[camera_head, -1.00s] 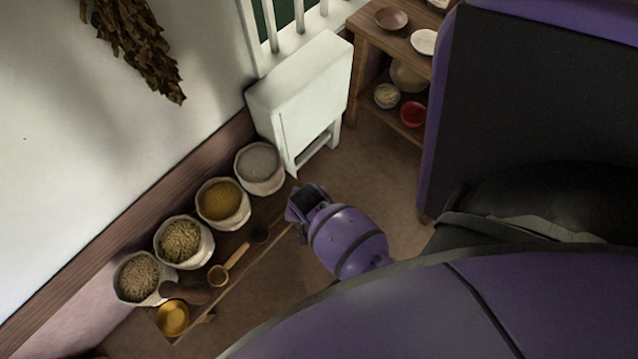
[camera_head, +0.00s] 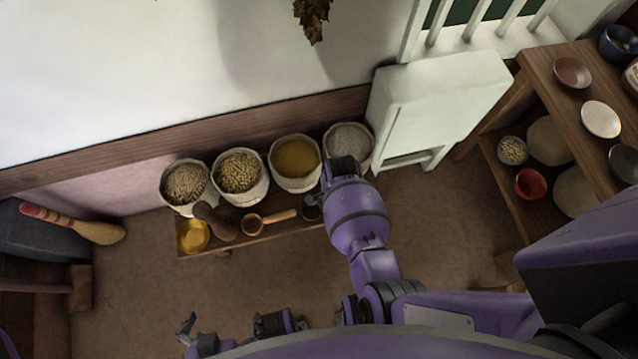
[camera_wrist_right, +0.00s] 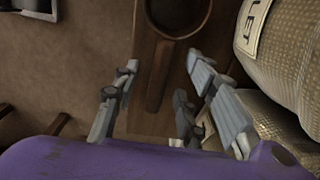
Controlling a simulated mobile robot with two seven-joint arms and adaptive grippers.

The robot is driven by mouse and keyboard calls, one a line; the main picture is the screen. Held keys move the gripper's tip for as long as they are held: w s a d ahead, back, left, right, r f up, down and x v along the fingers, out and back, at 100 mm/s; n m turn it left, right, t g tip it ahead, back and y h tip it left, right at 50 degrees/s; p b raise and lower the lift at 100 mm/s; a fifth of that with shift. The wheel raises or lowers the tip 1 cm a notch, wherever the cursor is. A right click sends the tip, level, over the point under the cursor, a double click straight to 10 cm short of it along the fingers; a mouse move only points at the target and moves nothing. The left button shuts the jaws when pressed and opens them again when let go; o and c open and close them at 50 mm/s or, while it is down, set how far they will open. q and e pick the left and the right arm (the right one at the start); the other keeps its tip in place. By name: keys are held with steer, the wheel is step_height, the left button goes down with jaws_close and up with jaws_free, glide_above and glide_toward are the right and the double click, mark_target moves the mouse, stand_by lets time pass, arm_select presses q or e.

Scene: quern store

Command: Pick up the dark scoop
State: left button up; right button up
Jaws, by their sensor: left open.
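The dark scoop (camera_head: 312,208) lies on the low bench, mostly hidden by my right arm in the head view. The right wrist view shows its round bowl (camera_wrist_right: 176,14) at the top and its brown handle running down toward my right gripper (camera_wrist_right: 163,66). That gripper is open, its fingers apart on either side of the handle; I cannot tell its height above it. In the head view its fingers are hidden behind the wrist. My left gripper (camera_head: 189,330) is open and empty at the bottom left, away from the bench.
Several open sacks, one of grey grain (camera_head: 348,139), line the bench (camera_head: 270,230) against the wall. A lighter wooden scoop (camera_head: 253,224), a dark brown object (camera_head: 214,221) and a yellow bowl (camera_head: 193,236) share it. A white cabinet (camera_head: 430,110) and shelves stand right. Floor in front is clear.

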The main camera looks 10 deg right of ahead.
steer(key=shift+f, duration=0.3)
steer(key=shift+c, duration=0.5)
jaws_close()
steer(key=shift+r, duration=0.1)
